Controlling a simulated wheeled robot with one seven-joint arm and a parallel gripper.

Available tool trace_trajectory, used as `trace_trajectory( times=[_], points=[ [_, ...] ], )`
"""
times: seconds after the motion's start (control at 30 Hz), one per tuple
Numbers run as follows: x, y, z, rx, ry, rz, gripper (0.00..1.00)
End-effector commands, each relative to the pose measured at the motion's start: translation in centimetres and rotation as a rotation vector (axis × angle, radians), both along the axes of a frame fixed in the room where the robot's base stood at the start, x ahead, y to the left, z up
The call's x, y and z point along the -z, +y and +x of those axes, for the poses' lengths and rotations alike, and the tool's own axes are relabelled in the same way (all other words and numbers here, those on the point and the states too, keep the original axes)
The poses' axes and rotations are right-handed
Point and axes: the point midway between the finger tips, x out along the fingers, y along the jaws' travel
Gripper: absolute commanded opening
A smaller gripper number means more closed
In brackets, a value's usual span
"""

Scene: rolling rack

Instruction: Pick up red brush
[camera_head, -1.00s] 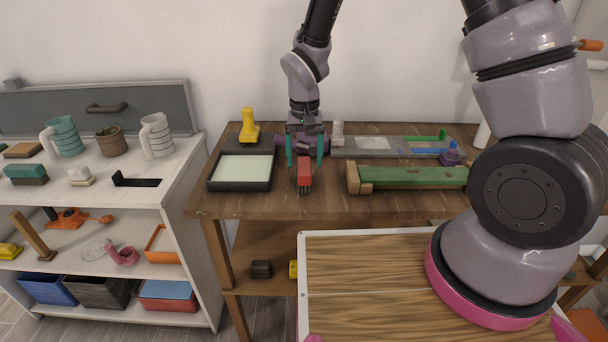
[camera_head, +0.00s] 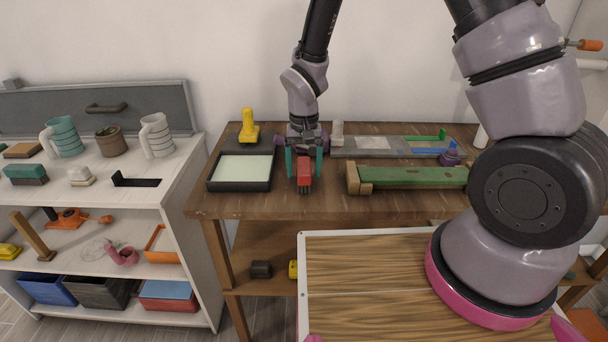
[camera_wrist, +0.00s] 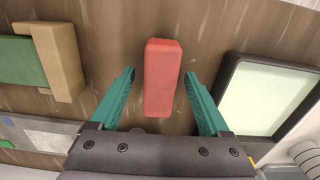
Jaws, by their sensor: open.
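The red brush (camera_head: 304,172) lies on the wooden tabletop, with its dark bristles at the end nearer my body camera. In the wrist view its red body (camera_wrist: 162,78) lies lengthwise between the two teal fingers. My gripper (camera_head: 304,165) is open, pointing down over the brush, with one finger on each side. In the wrist view there is a gap between each finger of my gripper (camera_wrist: 160,90) and the brush. The brush's far end is partly hidden by my gripper in the head view.
A black-framed tray (camera_head: 240,186) with a pale panel lies left of the brush. A green and wood block (camera_head: 415,177) lies to the right. A yellow stamp-like object (camera_head: 248,130) and a grey-white one (camera_head: 337,133) stand behind. The tabletop (camera_head: 270,207) in front is clear.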

Motion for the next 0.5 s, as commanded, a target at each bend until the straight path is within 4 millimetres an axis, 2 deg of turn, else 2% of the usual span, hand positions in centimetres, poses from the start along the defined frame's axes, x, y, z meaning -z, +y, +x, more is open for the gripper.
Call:
trace_trajectory(
  times=[0.23,0.27,0.3,0.43,0.47,0.5],
  points=[
    [0.02,0.0,0.01,0.0,0.0,0.0,0.8],
    [0.02,0.0,0.01,0.0,0.0,0.0,0.72],
    [0.02,0.0,0.01,0.0,0.0,0.0,0.57],
    [0.02,0.0,0.01,0.0,0.0,0.0,0.07],
    [0.02,0.0,0.01,0.0,0.0,0.0,0.0],
    [0.02,0.0,0.01,0.0,0.0,0.0,0.0]
  ],
)
